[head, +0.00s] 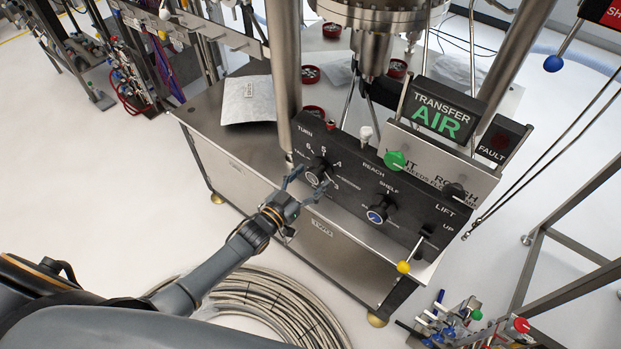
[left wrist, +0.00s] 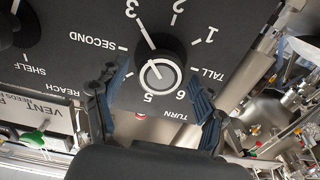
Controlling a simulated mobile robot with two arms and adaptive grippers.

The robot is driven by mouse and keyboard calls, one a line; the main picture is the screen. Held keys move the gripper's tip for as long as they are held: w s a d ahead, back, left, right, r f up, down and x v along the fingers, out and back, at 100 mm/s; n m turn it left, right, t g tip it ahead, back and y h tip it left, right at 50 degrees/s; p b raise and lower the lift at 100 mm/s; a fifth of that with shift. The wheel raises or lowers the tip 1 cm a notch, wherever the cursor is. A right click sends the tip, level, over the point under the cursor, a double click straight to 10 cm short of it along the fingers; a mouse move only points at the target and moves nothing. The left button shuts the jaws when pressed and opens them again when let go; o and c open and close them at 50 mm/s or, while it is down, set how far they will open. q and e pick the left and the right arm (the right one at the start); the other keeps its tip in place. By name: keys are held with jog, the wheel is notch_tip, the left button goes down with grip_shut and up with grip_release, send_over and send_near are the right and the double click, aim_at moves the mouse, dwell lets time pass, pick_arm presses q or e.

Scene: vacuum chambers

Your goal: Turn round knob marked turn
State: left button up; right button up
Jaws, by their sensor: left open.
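The round knob (head: 316,177) under the word TURN is black and sits at the left end of a sloped black control panel (head: 349,185). In the left wrist view the knob (left wrist: 160,73) shows from close by, with a pale ring on its face and numerals around it; the lettering is upside down there. My left gripper (head: 314,178) is open at the knob. In the left wrist view its blue-grey fingers (left wrist: 160,80) are on either side of the knob, with gaps visible; I see no contact. My right gripper is not in view.
A second knob (head: 378,213) marked REACH and SHELF sits to the right. A yellow-tipped lever (head: 403,266) and a green ball (head: 396,160) stand out from the panels. A thick metal post (head: 284,70) rises left of the panel. Coiled hose (head: 270,305) lies on the floor.

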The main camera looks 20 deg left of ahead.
pick_arm(q)
jog(key=v, duration=1.2)
jog(key=shift+w, duration=0.1)
jog(key=s+a+f+n+g+y, duration=0.1)
jog(key=s+f+g+y, duration=0.15)
jog(key=s+f, duration=0.45)
jog(key=s+a+f+g+y, duration=0.1)
jog(key=s+a+f+g, duration=0.15)
jog(key=f, duration=0.85)
jog(key=s+f+n+g+y, duration=0.1)
jog(key=s+f+g+y, duration=0.15)
jog(key=s+f, duration=0.45)
jog(key=s+d+f+g, duration=0.1)
jog(key=s+f+g, duration=0.3)
jog(key=s, duration=0.7)
jog(key=s+f+g, duration=0.4)
jog(key=s+f, duration=0.5)
jog(key=s, duration=0.2)
jog(key=shift+d+f, duration=0.3)
jog(key=shift+d, duration=0.05)
jog(key=shift+g, duration=0.25)
